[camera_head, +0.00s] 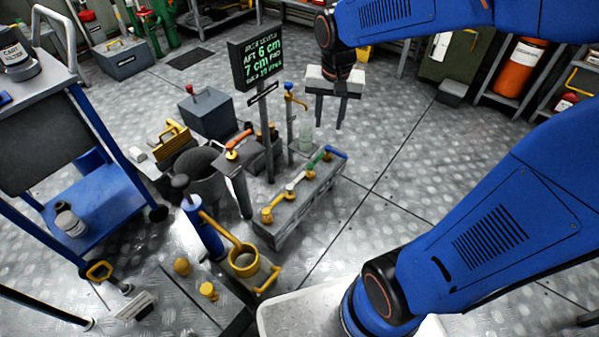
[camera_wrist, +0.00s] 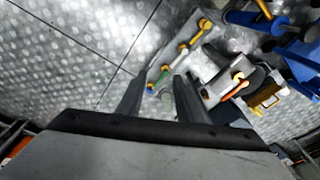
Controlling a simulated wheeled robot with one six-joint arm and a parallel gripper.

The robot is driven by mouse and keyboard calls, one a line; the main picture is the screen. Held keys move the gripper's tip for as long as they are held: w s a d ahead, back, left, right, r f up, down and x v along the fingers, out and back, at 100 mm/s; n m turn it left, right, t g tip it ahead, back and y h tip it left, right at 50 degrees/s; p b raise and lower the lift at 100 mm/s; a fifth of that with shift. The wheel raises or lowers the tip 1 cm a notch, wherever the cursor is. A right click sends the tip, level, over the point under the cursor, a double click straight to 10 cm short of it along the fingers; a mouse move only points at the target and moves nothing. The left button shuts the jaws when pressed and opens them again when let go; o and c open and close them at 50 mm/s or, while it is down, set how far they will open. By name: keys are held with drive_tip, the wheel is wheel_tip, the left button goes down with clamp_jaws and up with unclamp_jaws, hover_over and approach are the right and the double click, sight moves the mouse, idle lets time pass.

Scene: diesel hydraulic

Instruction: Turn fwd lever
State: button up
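A grey manifold block (camera_head: 300,205) on the floor carries a row of small levers: yellow (camera_head: 267,214), white (camera_head: 292,188), green (camera_head: 318,160) and blue (camera_head: 336,152). No label shows which is the fwd lever. The row also appears in the wrist view, with a yellow lever (camera_wrist: 204,23) at its far end. An orange-handled lever (camera_head: 239,139) tops a grey post beside the block; it also shows in the wrist view (camera_wrist: 235,89). My gripper (camera_head: 329,127) is open and empty, fingers down, beyond and above the blue end. Its fingers (camera_wrist: 161,77) partly frame that end.
A blue trolley (camera_head: 100,205) is at left. Plate floor right of the block is clear.

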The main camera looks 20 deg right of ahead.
drive_tip(key=w+a+f+m+g, duration=0.2)
drive_tip(key=w+a+f+m, duration=0.1)
drive_tip(key=w+f, duration=0.65)
drive_tip(key=w+a+f+m+g, duration=0.1)
drive_tip(key=w+a+f+m, duration=0.2)
drive_tip(key=w+f, duration=0.7)
drive_tip(key=shift+h, duration=0.4)
drive_tip(key=s+f, duration=0.1)
drive_tip(key=f, duration=0.5)
drive_tip(key=s+d+f, duration=0.1)
drive_tip(key=f, duration=0.5)
drive_tip(key=s+d+f, duration=0.1)
drive_tip(key=s+f, duration=0.1)
drive_tip(key=f, duration=0.4)
drive_tip(key=shift+d+f, duration=0.25)
clamp_jaws()
